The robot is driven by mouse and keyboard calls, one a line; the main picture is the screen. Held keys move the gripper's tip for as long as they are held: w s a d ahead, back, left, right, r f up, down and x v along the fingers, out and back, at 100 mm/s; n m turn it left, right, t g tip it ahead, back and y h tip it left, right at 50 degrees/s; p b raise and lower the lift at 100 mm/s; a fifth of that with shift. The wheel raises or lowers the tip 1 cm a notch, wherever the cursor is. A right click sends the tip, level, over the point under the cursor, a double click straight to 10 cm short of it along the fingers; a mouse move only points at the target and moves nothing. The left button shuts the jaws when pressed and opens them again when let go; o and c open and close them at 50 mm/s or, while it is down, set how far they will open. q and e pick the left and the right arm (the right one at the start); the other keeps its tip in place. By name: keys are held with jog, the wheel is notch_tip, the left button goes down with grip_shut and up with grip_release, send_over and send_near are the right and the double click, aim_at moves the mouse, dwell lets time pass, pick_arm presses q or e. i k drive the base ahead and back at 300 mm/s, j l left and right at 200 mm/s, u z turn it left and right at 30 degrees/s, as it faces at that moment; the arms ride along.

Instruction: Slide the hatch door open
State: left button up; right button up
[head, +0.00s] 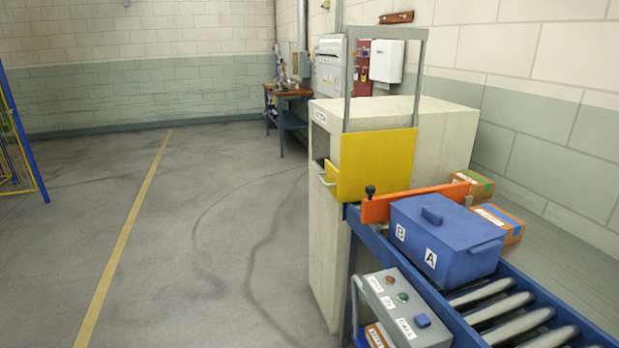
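The yellow hatch door (376,163) stands upright at the front of a cream cabinet (443,130), near the middle of the head view. A tall grey frame (420,75) rises above it. A dark gap shows on the cabinet's left face beside the door; what is inside cannot be seen. The door's lower right edge is partly hidden behind an orange bar. Neither of my grippers is in view.
The orange bar (415,202) with a black knob crosses the roller conveyor (500,300). A blue lidded bin (445,240) sits on the rollers. A control box (402,308) is at the conveyor's near left side. Cardboard boxes (507,222) lie behind the bin.

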aim_at(383, 160)
jog(key=i+j+z, duration=0.35)
jog(key=i, duration=0.25)
jog(key=i+j+z, duration=0.35)
jog(key=i+j, duration=0.2)
jog(key=j, duration=0.15)
jog(key=i+j+z, duration=0.35)
jog(key=j, duration=0.4)
jog(key=i, duration=0.1)
